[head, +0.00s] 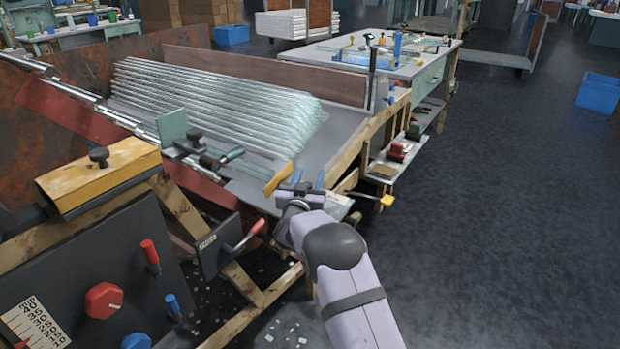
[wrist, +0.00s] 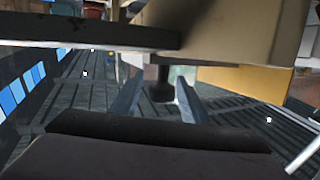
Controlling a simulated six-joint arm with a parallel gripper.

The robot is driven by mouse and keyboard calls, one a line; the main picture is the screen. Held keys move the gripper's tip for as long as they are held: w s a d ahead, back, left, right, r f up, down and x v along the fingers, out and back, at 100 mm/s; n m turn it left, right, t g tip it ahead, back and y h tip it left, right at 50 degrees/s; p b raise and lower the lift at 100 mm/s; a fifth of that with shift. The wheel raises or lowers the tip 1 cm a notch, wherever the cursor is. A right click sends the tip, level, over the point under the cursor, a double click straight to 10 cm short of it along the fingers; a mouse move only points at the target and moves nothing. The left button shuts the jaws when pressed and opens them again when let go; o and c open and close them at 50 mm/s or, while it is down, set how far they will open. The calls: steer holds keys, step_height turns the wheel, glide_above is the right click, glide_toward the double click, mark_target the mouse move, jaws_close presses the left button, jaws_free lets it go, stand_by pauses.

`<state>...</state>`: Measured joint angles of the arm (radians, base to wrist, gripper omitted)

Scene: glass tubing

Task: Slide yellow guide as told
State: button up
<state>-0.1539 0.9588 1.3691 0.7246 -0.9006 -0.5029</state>
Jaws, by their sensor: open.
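A narrow yellow-orange plate (head: 278,179) stands at the lower right end of the sloping bench, just left of my gripper (head: 308,180). A yellow-orange panel also shows right of the fingers in the wrist view (wrist: 245,79). A larger yellow block (head: 100,176) with a black knob on top sits on the wooden frame at the left. I cannot tell for sure which piece is the guide. My gripper's two blue-grey fingers (wrist: 156,100) are apart. A dark knob on a short stem (wrist: 162,87) shows between them; whether they touch it is unclear.
Stacked glass tubes (head: 215,103) lie on the slope behind. A red-handled lever (head: 245,238) is left of my gripper. A pale beige block (wrist: 235,32) and a dark bar (wrist: 85,32) hang above the fingers.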

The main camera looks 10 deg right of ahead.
step_height(320, 180, up, 9)
steer(key=p, duration=0.2)
steer(key=shift+r, duration=0.15)
stand_by(0.3)
steer(key=shift+n+t+y, duration=0.3)
steer(key=shift+n+y, duration=0.1)
steer(key=shift+y, duration=0.4)
steer(key=s+f+b, duration=0.1)
steer(key=s+f, duration=0.1)
steer(key=f, duration=0.1)
steer(key=s+a+f+b, duration=0.1)
steer(key=s+f, duration=0.1)
steer(key=f, duration=0.2)
steer(key=s+a+f, duration=0.1)
steer(key=s+f, duration=0.1)
steer(key=f, duration=0.1)
steer(key=shift+s+a+f+b, duration=0.2)
steer(key=shift+s+a+b, duration=0.05)
steer(key=shift+s+b, duration=0.15)
steer(key=shift+b+x, duration=0.5)
steer(key=shift+x, duration=3.15)
jaws_close()
